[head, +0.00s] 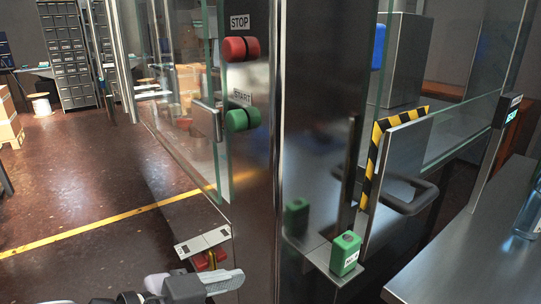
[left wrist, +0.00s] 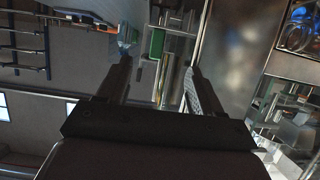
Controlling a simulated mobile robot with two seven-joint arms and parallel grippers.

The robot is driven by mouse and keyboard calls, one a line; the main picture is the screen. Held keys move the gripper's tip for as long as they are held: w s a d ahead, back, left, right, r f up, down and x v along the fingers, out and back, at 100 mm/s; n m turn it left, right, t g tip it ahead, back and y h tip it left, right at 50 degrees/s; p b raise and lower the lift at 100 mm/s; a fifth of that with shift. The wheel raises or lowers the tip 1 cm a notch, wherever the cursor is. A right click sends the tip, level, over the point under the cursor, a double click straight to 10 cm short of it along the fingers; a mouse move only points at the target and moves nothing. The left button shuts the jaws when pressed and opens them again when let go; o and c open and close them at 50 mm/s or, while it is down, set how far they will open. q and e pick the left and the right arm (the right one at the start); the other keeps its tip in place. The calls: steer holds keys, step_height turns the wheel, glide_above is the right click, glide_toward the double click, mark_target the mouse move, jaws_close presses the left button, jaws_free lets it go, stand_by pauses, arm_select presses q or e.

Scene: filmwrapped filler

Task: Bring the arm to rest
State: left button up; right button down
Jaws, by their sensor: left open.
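My left gripper (head: 205,284) shows at the bottom of the head view, low in front of the machine's steel column. In the left wrist view my left gripper (left wrist: 157,78) has its two dark fingers spread apart, with nothing between them. The left arm behind it is mostly cut off by the bottom edge of the head view. My right gripper is in neither view.
The steel column (head: 256,190) carries red STOP (head: 240,49) and green START (head: 242,119) buttons. A green block (head: 345,254) sits on a small ledge right of it. A steel table (head: 480,255) fills the lower right. Open floor (head: 90,190) lies left.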

arm_select(q)
steer(key=w+a+f+n+t+y+p, duration=0.1)
steer(key=w+a+f+n+t+y, duration=0.15)
steer(key=f, duration=0.45)
steer(key=w+a+f+n+t+y+p, duration=0.1)
steer(key=w+a+f+n+t, duration=0.2)
steer(key=f, duration=0.4)
steer(key=s+a+f+n+g+y, duration=0.1)
steer(key=s+a+f+y, duration=0.1)
steer(key=s+a+f, duration=0.3)
steer(key=s+a+f+n+g+y, duration=0.2)
steer(key=s+a+f, duration=0.3)
steer(key=f, duration=0.7)
steer(key=shift+s+a+f+y+p, duration=0.15)
steer(key=shift+s+a+y+p, duration=0.3)
steer(key=shift+y, duration=0.2)
steer(key=shift+d, duration=0.1)
